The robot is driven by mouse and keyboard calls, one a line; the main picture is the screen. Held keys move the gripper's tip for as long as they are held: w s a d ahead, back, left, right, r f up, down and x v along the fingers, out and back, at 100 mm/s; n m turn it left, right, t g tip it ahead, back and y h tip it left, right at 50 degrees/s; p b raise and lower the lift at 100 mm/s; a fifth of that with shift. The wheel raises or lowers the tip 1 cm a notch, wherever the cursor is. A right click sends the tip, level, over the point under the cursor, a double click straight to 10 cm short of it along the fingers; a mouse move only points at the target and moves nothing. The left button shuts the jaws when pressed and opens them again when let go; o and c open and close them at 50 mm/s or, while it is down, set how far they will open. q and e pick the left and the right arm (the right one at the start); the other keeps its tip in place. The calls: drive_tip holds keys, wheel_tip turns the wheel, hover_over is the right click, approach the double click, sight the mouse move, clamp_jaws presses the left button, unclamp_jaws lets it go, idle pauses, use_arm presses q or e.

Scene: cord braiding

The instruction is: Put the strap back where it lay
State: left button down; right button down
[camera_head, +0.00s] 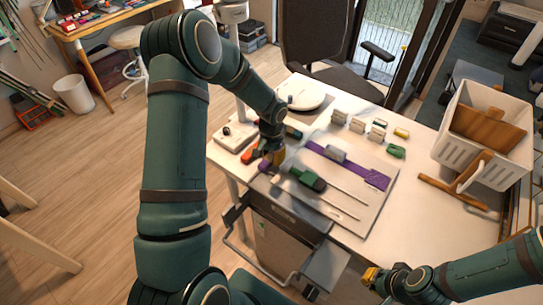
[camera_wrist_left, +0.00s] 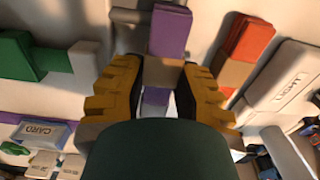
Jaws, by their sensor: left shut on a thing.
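My left gripper (camera_head: 268,152) is low over the near-left part of the white table. In the left wrist view its yellow fingers (camera_wrist_left: 160,95) are shut on a purple strap (camera_wrist_left: 170,32) with a tan band. A small purple part (camera_head: 265,167) shows beside the gripper in the head view; the fingers hide much of the grip. An orange strap piece (camera_wrist_left: 246,38) lies close by to the right. A long purple strip (camera_head: 375,178) lies on a board under a grey block. My right gripper (camera_head: 371,275) is at the lower right, away from these; its jaw opening is unclear.
A green-handled tool (camera_head: 308,178) lies right of my left gripper, with thin metal rods beside it. Several small blocks stand at the back. A white crate (camera_head: 458,145) and a wooden piece (camera_head: 452,195) are at the right. The table's front right is clear.

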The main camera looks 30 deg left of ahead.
sight(271, 156)
use_arm(q)
drive_tip(key=shift+f+b, duration=0.35)
drive_tip(key=c, duration=0.8)
unclamp_jaws()
drive_tip(key=shift+r, duration=0.1)
drive_tip(key=shift+r+p, duration=0.25)
drive_tip(key=shift+p, duration=0.05)
wheel_tip(271, 156, up, 12)
drive_tip(key=shift+r+p, duration=0.1)
drive_tip(key=shift+p, duration=1)
